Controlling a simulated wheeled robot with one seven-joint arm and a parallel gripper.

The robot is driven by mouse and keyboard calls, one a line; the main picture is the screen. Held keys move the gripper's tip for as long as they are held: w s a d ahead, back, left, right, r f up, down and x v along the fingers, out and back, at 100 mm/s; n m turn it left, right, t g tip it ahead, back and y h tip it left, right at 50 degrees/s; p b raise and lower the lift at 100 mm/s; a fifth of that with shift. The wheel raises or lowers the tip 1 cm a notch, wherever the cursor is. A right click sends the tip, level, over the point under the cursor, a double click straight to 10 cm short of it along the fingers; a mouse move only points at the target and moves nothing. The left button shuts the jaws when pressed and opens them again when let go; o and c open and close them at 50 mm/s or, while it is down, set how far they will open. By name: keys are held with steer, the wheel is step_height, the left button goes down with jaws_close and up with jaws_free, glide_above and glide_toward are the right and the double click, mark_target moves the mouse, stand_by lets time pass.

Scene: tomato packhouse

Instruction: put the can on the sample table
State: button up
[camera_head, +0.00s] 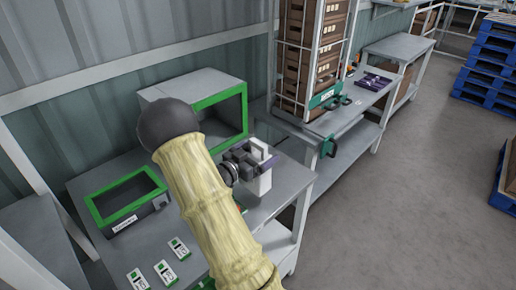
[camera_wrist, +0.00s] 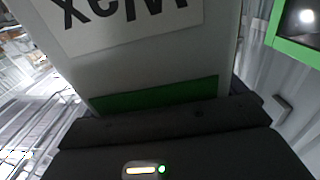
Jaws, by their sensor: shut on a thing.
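My gripper (camera_head: 258,163) is shut on a white, upright thing that I take to be the can (camera_head: 264,182). In the wrist view the can (camera_wrist: 150,65) fills the upper middle, with a white label bearing large dark letters, upside down, and a green band low down. The grey sample table (camera_head: 290,180) is under my arm in the head view, and the can shows over its right part. I cannot tell whether the can's base touches the top. My arm hides part of the table.
A grey cabinet with a green-framed front (camera_head: 226,108) stands behind my gripper. A low green-framed box (camera_head: 126,199) is at the left, with small white and green cards (camera_head: 165,272) in front. A rack of brown crates (camera_head: 322,50) stands on another table. Open floor lies at the right.

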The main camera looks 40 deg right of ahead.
steer(key=shift+s+d+f, duration=0.1)
steer(key=shift+d+f, duration=0.1)
steer(key=shift+s, duration=0.15)
steer(key=shift+f, duration=2.05)
steer(key=o, duration=1.7)
steer(key=shift+f, duration=0.2)
steer(key=shift+a, duration=0.1)
steer(key=shift+r, duration=0.2)
